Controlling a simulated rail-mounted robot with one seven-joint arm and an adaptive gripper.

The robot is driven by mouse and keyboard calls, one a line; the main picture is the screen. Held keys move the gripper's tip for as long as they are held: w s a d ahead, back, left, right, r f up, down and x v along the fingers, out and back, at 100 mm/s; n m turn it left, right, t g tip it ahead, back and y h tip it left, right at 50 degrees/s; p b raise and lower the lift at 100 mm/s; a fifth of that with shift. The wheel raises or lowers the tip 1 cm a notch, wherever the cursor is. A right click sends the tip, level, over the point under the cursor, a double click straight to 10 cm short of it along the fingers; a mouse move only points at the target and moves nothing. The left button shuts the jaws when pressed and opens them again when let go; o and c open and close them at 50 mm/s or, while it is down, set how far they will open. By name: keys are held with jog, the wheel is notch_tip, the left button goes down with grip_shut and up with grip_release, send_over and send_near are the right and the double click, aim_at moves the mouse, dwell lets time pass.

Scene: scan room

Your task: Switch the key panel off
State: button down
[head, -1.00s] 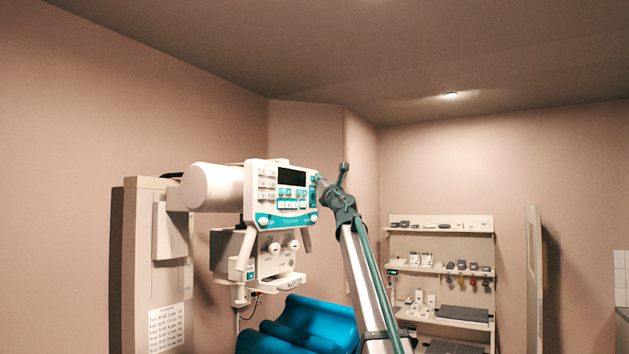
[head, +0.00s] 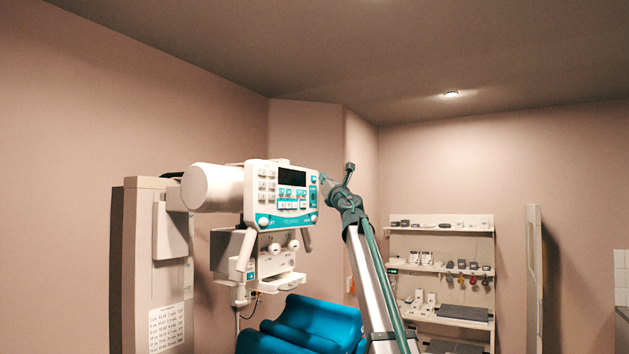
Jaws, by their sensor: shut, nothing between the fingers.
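The key panel (head: 271,222) is a white box with grey and teal keys and a dark screen (head: 292,178). It hangs on a white arm in the middle of the head view. The screen looks dark. My gripper (head: 323,180) is at the panel's right edge, beside the teal keys there. It is shut and empty. Its tips are small and partly lost against the panel, so I cannot tell whether they touch it.
The panel's arm comes off a beige column (head: 150,260) at the left. A blue padded chair (head: 305,325) is below the panel. Shelves (head: 440,268) with small items stand at the back right. A narrow upright panel (head: 534,280) stands right of them.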

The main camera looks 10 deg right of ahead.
jog(key=shift+s+d+p, duration=0.2)
jog(key=shift+s+d, duration=0.5)
jog(key=shift+d, duration=0.25)
jog(key=shift+s+d+p, duration=0.15)
jog(key=shift+s+d, duration=0.55)
jog(key=shift+d, duration=0.2)
